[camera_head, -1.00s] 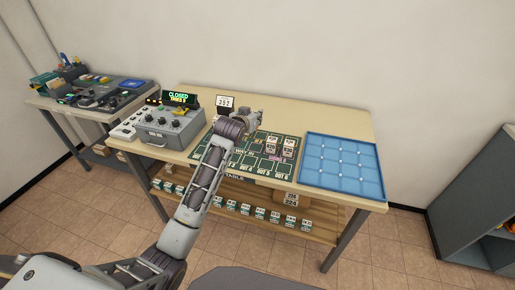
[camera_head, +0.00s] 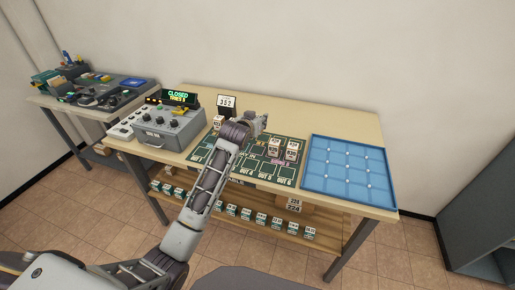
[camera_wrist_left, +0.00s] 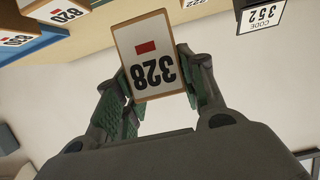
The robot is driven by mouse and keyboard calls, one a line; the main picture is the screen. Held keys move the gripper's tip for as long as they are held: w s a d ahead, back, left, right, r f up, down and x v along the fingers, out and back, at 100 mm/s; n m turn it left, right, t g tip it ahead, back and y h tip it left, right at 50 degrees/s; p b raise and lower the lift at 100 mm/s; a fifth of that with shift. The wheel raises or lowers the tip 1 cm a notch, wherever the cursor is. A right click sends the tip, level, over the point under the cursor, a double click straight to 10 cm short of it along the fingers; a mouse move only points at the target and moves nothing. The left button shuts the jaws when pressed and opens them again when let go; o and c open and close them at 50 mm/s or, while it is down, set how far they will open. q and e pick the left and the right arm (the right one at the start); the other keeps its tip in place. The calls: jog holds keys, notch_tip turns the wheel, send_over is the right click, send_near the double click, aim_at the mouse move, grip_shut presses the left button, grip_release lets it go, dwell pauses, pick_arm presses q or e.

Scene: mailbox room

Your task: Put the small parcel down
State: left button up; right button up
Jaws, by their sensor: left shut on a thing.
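The small parcel (camera_wrist_left: 152,58) is a tan-edged box with a white label reading 328 and a red mark; the label appears upside down in the left wrist view. My left gripper (camera_wrist_left: 160,88) is shut on it, one finger on each side. In the head view my left gripper (camera_head: 260,122) is over the back of the dark green mat (camera_head: 237,158) on the table; the held parcel is hidden or too small to tell there. My right gripper is not in view.
A blue gridded tray (camera_head: 347,172) lies right of the mat. Several small parcels (camera_head: 283,148) stand on the mat's right part. A grey control box (camera_head: 170,128) with a "CLOSED" display and a card reading 352 (camera_head: 227,103) stand left and behind. The table's back right is clear.

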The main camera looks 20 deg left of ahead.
pick_arm(q)
notch_tip(320, 180, down, 4)
jog(key=shift+r, duration=0.1)
jog(key=shift+f, duration=0.5)
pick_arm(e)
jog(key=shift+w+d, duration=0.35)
pick_arm(q)
jog(key=shift+f, duration=2.5)
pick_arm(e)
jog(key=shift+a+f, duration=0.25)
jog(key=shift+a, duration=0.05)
pick_arm(q)
jog(key=shift+f, duration=0.1)
